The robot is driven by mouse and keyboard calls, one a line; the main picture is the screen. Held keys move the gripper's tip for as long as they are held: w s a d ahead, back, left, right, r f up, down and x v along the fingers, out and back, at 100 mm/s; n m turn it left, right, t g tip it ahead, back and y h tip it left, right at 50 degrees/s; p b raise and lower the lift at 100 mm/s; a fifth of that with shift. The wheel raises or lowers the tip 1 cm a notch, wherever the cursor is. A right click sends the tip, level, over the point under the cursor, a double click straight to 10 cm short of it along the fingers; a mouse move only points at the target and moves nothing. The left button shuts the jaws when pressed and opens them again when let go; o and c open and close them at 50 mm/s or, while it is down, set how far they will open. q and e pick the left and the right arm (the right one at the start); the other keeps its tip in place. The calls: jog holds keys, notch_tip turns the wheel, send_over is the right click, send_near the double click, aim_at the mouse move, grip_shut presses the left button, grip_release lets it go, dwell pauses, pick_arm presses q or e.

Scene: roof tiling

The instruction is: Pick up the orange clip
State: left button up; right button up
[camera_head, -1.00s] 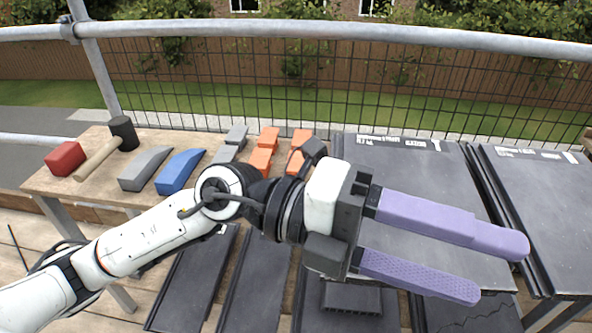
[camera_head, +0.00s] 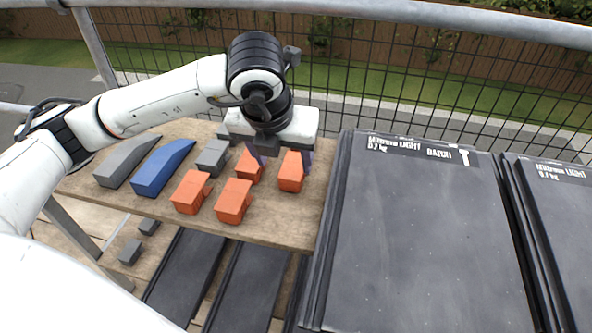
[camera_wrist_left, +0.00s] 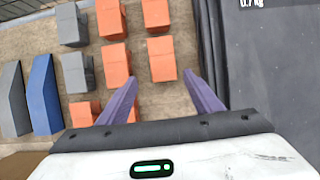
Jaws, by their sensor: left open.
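Several orange clips lie in short rows on the wooden bench; in the head view there is one at the front (camera_head: 233,201), one at front left (camera_head: 190,191), one behind (camera_head: 249,166) and one at the right (camera_head: 291,172). My left gripper (camera_head: 282,158) points down over the back clips, its purple fingers partly hidden behind its white body. In the left wrist view the gripper (camera_wrist_left: 160,77) is open and empty, its fingertips apart on either side of the near end of one orange clip (camera_wrist_left: 162,60). My right gripper is not in view.
Left of the clips lie grey clips (camera_head: 213,157), a blue wedge (camera_head: 163,168) and a grey wedge (camera_head: 127,161). Dark tile stacks (camera_head: 425,235) stand to the right. A mesh fence (camera_head: 400,85) and rail run behind the bench.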

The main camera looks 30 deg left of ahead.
aim_at(290, 175)
pick_arm(q)
jog(key=x, duration=0.4)
jog(key=d+x, duration=0.1)
jog(key=x, duration=0.1)
jog(key=shift+a+f, duration=0.1)
jog(key=shift+f, duration=0.4)
jog(key=c, duration=1.4)
jog(key=shift+o, duration=0.2)
jog(key=shift+r, duration=5.05)
